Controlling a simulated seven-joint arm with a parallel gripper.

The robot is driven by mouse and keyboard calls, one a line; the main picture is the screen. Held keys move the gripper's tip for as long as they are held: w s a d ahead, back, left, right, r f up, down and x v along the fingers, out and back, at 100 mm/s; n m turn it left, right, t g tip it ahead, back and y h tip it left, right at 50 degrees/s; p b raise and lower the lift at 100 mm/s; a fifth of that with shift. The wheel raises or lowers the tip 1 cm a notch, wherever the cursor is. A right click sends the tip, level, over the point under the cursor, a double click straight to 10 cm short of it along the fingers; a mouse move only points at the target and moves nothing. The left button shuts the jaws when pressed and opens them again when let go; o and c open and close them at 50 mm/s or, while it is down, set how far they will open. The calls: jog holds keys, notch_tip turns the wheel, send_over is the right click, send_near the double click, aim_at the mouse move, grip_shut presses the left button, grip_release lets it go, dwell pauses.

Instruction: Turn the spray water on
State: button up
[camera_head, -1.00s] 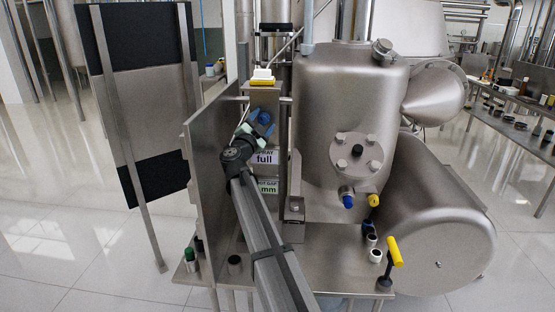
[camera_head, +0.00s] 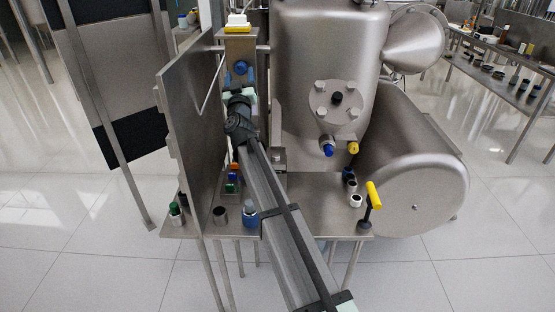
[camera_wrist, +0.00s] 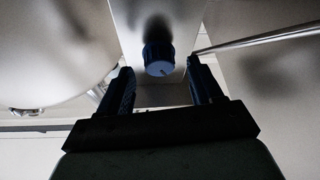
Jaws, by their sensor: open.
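A blue knob (camera_head: 240,68) sits on the front of a narrow metal column left of the vessel. My gripper (camera_head: 238,95) is just below this knob in the head view. In the wrist view the knob (camera_wrist: 158,62) shows a small pale mark on its face. It lies ahead, between the two spread fingers of my gripper (camera_wrist: 160,78). The fingers are open and hold nothing. No contact with the knob can be made out. The lower column front is hidden behind my arm.
A metal plate (camera_head: 190,115) stands upright close to the left of the column. The large vessel (camera_head: 325,55), with a blue fitting (camera_head: 328,150) and a yellow one (camera_head: 353,147), is to the right. A yellow-handled lever (camera_head: 373,195) and small fittings stand on the metal table (camera_head: 315,205).

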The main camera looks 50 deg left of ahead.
jog(key=v, duration=1.1)
jog(key=w+d+f+m+g+h, duration=0.1)
jog(key=d+f+m+g, duration=0.4)
jog(key=d+f, duration=0.8)
jog(key=shift+w+d+f+m+g, duration=0.35)
jog(key=shift+d+m, duration=0.2)
jog(key=shift+m, duration=1.25)
